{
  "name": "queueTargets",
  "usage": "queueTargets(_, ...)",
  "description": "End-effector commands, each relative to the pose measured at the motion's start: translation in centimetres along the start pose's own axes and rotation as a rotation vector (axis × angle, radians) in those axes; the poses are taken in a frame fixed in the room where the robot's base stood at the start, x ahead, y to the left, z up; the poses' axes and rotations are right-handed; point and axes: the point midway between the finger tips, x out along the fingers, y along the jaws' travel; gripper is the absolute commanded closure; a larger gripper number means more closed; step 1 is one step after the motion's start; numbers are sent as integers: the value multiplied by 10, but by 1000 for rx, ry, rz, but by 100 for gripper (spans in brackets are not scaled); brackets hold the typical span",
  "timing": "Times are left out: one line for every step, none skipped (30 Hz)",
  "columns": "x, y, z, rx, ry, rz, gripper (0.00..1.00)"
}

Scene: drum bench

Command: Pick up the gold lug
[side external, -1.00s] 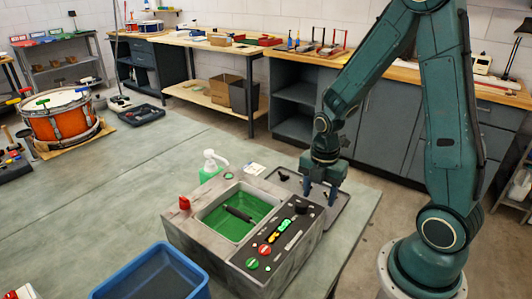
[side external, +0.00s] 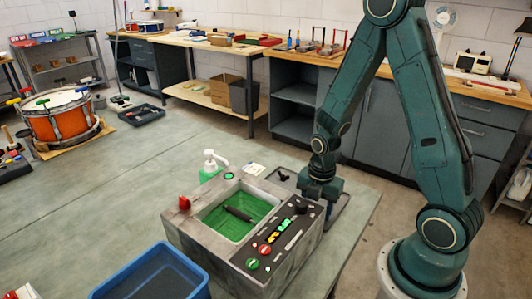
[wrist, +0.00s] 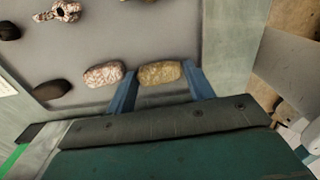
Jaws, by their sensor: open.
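The gold lug (wrist: 160,73) lies on a grey tray (wrist: 150,30) in the wrist view, a mottled, rounded yellow-brown block. My gripper (wrist: 160,77) is open, with one blue finger on each side of the lug's near part. I cannot tell whether either finger touches it. A reddish-white speckled lug (wrist: 104,74) lies just left of the left finger. In the side external view my gripper (side external: 318,202) is low over the tray (side external: 341,208) behind the machine, and the gold lug is hidden there.
Dark lugs (wrist: 52,91) and a speckled piece (wrist: 68,11) share the tray. The grey machine with a green basin (side external: 245,232) stands close in front of my gripper. A blue bin (side external: 150,272) is nearer the camera.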

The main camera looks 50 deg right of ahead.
Motion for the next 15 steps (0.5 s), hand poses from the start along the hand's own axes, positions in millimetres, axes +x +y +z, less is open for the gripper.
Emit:
queueTargets(0,0,0,0,0,0,47)
queueTargets(0,0,0,0,0,0,47)
queueTargets(0,0,0,0,0,0,47)
queueTargets(0,0,0,0,0,0,47)
queueTargets(0,0,0,0,0,0,47)
queueTargets(0,0,0,0,0,0,47)
queueTargets(0,0,0,0,0,0,47)
queueTargets(0,0,0,0,0,0,47)
queueTargets(0,0,0,0,0,0,47)
queueTargets(0,0,0,0,0,0,47)
queueTargets(0,0,0,0,0,0,47)
queueTargets(0,0,0,0,0,0,47)
queueTargets(0,0,0,0,0,0,49)
queueTargets(0,0,0,0,0,0,55)
queueTargets(0,0,0,0,0,0,63)
